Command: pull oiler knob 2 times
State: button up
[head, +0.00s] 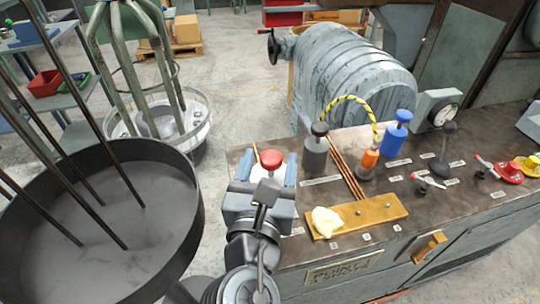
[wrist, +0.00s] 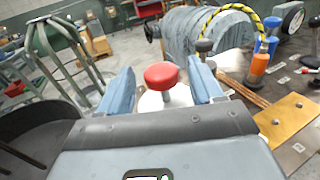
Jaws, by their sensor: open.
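A red round knob (head: 271,158) on a short grey stem stands above a pale round base at the near-left corner of the bench. It shows large in the wrist view (wrist: 162,76). My gripper (head: 267,172) is open, with one blue finger on each side of the red knob. In the wrist view gaps show between the knob and both fingers (wrist: 163,88), so they look apart. No label names the oiler knob; other knobbed units are a grey cylinder with a dark knob (head: 319,130) and a blue one (head: 402,117).
The bench (head: 440,195) also holds an orange bottle (head: 370,158), a yellow-black hose (head: 350,99), copper rods (head: 346,168), a brass plate (head: 376,213) with a pale cloth (head: 325,222), and several small valves. A large dark round tub (head: 90,215) stands at left.

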jog(key=shift+w+d, duration=0.15)
jog(key=shift+w, duration=0.8)
grip_shut()
